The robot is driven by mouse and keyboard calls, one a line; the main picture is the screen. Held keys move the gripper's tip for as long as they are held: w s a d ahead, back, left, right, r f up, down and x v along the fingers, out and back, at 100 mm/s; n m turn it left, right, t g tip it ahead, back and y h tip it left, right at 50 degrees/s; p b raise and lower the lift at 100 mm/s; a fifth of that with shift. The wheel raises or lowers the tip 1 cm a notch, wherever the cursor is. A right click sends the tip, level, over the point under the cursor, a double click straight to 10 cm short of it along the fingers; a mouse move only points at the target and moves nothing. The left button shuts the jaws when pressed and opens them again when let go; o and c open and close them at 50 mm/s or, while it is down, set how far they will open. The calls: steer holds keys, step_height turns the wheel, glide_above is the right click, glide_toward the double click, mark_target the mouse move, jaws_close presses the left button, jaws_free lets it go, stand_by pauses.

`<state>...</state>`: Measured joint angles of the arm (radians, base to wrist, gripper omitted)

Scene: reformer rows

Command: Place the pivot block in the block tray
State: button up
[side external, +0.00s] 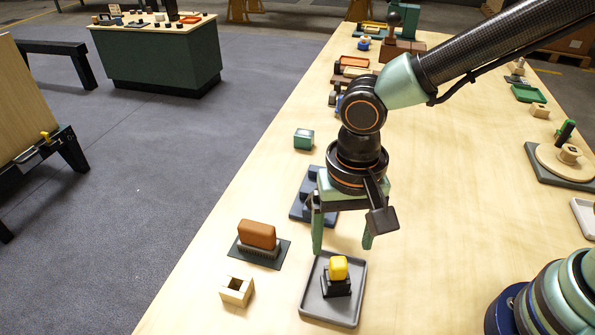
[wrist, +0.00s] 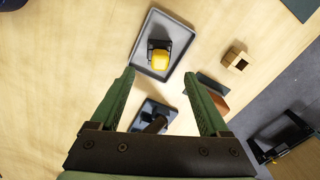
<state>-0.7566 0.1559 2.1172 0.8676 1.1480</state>
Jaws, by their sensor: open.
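A black stepped block with a yellow top (side external: 338,268), which I take as the pivot block, stands upright inside the grey tray (side external: 310,303), likely the block tray. In the wrist view the yellow-topped block (wrist: 159,58) sits within the rim of the tray (wrist: 139,50). My gripper (side external: 342,246) is open and empty. It points down above the table, just behind the tray, and its fingers are apart from the block. In the wrist view the open fingers (wrist: 159,75) show the block beyond their tips.
A dark blue-grey fixture (side external: 300,207) lies behind the tray, partly hidden by my gripper. A brown-topped brush (side external: 257,235) on a dark mat and a hollow wooden block (side external: 237,290) stand left of the tray. A teal block (side external: 304,138) is farther back. Table right of the tray is clear.

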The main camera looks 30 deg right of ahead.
steer(key=shift+r, duration=0.75)
steer(key=w+d+r+n+t, duration=0.1)
steer(key=d+r+t, duration=0.1)
steer(key=d, duration=0.6)
steer(key=w+d+r+n+t, duration=0.1)
steer(key=d+r+n, duration=0.1)
steer(key=d+r, duration=0.3)
steer(key=w+d+r+n+t, duration=0.1)
steer(key=d+r, duration=0.3)
steer(key=d, duration=0.7)
steer(key=shift+t, duration=0.8)
